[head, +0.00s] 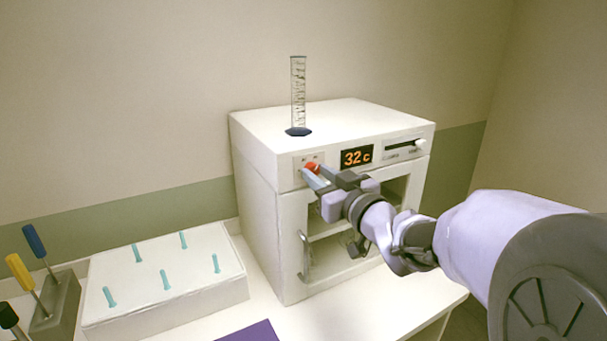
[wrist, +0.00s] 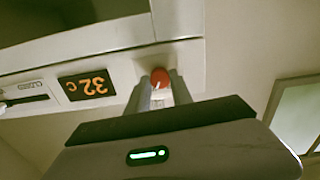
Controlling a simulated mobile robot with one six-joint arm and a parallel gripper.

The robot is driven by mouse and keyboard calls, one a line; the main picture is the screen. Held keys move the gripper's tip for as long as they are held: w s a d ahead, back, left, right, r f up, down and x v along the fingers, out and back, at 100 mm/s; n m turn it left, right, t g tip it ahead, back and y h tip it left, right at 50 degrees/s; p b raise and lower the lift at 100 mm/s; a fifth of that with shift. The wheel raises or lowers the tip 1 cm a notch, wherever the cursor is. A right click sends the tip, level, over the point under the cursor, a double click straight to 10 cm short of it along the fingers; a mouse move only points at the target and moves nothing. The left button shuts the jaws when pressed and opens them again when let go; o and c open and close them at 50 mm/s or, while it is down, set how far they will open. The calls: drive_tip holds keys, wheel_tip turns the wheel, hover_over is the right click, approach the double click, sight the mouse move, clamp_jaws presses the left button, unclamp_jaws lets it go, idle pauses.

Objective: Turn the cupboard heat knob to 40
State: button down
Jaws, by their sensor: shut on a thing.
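The white cupboard (head: 262,205) stands on the counter against the wall. Its red heat knob (head: 311,167) is on the front panel, left of the display (head: 357,157), which reads 32 c. My gripper (head: 308,172) is at the knob with its fingers shut on it. In the wrist view, the red knob (wrist: 160,77) shows between the two fingertips (wrist: 161,86), with a pale mark on it. The display (wrist: 86,86) appears upside down there and also reads 32 c. The fingers partly hide the knob in the head view.
A graduated cylinder (head: 298,95) stands on top of the cupboard. A slider (head: 405,147) is right of the display. A white block with teal pegs (head: 165,310), a tool holder (head: 58,308) and a purple sheet (head: 250,332) are to the left and front.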

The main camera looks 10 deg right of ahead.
idle(0.3)
drive_tip(key=c, duration=1.1)
unclamp_jaws()
drive_tip(key=shift+s, duration=0.1)
drive_tip(key=v, duration=1.7)
drive_tip(key=shift+s+p, duration=0.1)
drive_tip(key=shift+p, duration=0.2)
